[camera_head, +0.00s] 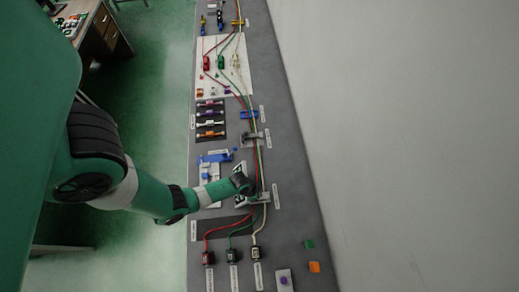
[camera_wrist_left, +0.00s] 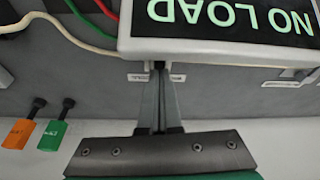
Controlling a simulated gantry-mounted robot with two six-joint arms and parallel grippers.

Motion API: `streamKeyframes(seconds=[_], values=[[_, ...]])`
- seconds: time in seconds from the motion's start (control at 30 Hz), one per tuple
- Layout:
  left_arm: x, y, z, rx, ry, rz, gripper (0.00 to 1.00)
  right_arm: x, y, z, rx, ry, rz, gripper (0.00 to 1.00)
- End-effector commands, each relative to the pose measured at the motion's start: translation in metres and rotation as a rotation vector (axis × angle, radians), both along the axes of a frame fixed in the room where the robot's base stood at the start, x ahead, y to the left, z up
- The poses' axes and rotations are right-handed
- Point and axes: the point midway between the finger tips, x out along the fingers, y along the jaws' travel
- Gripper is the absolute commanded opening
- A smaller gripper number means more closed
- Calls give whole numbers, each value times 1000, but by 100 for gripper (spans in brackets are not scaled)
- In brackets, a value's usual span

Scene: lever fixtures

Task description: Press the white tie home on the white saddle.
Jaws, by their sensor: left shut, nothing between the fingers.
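My left gripper (camera_head: 247,187) is over the bench, at the left edge of the cable run. In the left wrist view the gripper (camera_wrist_left: 160,70) shows its two fingers pressed together, with nothing between them. A pale grey-white block (camera_head: 264,197), seemingly the white saddle, sits just right of the gripper, where the red, green and white wires (camera_head: 259,165) run together. I cannot make out the white tie; the gripper may partly hide it. In the wrist view the fingertips are close to the lower edge of a white-framed NO LOAD sign (camera_wrist_left: 225,45). Contact cannot be told.
A grey saddle (camera_head: 250,137), a blue one (camera_head: 249,114) and a yellow one (camera_head: 238,22) stand farther along the grey bench (camera_head: 300,225). A wall bounds the right.

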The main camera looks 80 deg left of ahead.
Motion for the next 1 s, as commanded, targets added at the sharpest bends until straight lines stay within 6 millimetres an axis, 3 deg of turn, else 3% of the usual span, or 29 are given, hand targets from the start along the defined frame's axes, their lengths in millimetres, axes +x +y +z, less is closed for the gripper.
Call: streamKeyframes(seconds=[1.0], values=[[0,0,-6,0,1,0,0,0,0,-6,0,0,0,91]])
